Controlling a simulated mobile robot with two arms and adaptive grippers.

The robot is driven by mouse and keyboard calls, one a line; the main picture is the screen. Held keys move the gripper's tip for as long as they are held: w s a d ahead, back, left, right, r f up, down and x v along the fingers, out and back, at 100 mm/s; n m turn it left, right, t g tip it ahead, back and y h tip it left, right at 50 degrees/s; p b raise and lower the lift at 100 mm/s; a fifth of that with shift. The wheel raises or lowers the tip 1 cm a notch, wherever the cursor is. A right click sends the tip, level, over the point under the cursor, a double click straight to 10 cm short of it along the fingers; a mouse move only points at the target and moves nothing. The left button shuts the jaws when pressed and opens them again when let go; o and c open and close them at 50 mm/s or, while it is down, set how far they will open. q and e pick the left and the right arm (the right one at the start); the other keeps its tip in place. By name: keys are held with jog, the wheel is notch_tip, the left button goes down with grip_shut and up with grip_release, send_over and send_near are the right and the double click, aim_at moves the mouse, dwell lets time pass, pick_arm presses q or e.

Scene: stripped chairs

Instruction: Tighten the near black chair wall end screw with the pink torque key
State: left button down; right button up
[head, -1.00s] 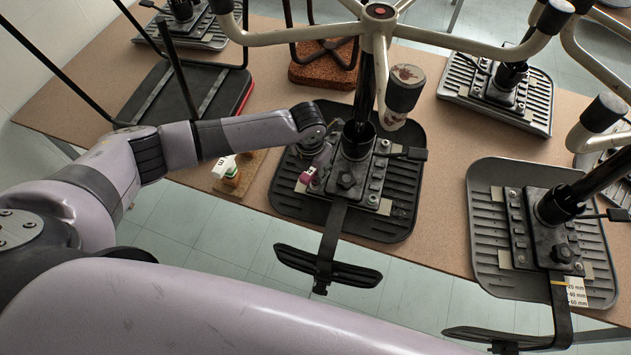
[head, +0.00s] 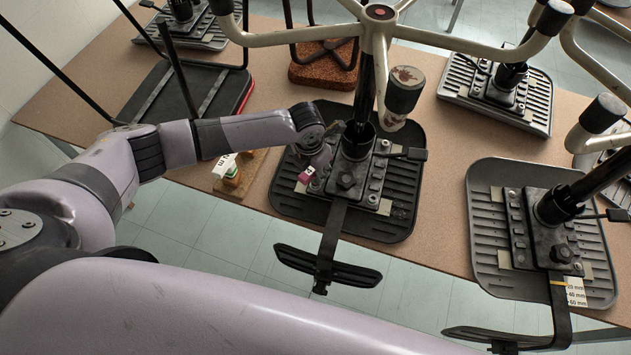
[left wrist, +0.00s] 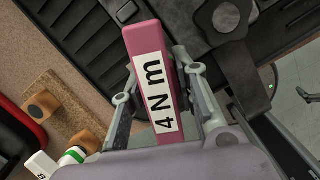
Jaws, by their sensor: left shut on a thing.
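The near black chair seat (head: 285,195) lies upside down at the table edge, with a dark mechanism plate (head: 345,180) and a pale star base above it. The pink torque key (head: 306,176) stands at the left side of that plate. In the left wrist view its pink handle (left wrist: 150,75) carries a "4 N m" label. My left gripper (head: 320,160) is shut on the key, with a finger on each side of the handle in the wrist view (left wrist: 157,100). The key's tip and the screw under it are hidden. My right gripper is not in view.
A white-handled key (head: 224,166) stands in a wooden holder (head: 240,178) left of the seat. A grey seat (head: 490,220) lies to the right. The star base's legs (head: 460,38) overhang the work area. A dark lever bar (head: 328,267) juts past the table edge.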

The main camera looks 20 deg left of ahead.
pick_arm(q)
jog(key=shift+r, duration=0.15)
jog(key=shift+r+p, duration=1.3)
jog(key=shift+r, duration=0.05)
jog(key=shift+r, duration=0.1)
notch_tip(320, 180, up, 2)
jog(key=shift+r+p, duration=0.1)
jog(key=shift+p, duration=1)
jog(key=shift+r, duration=0.85)
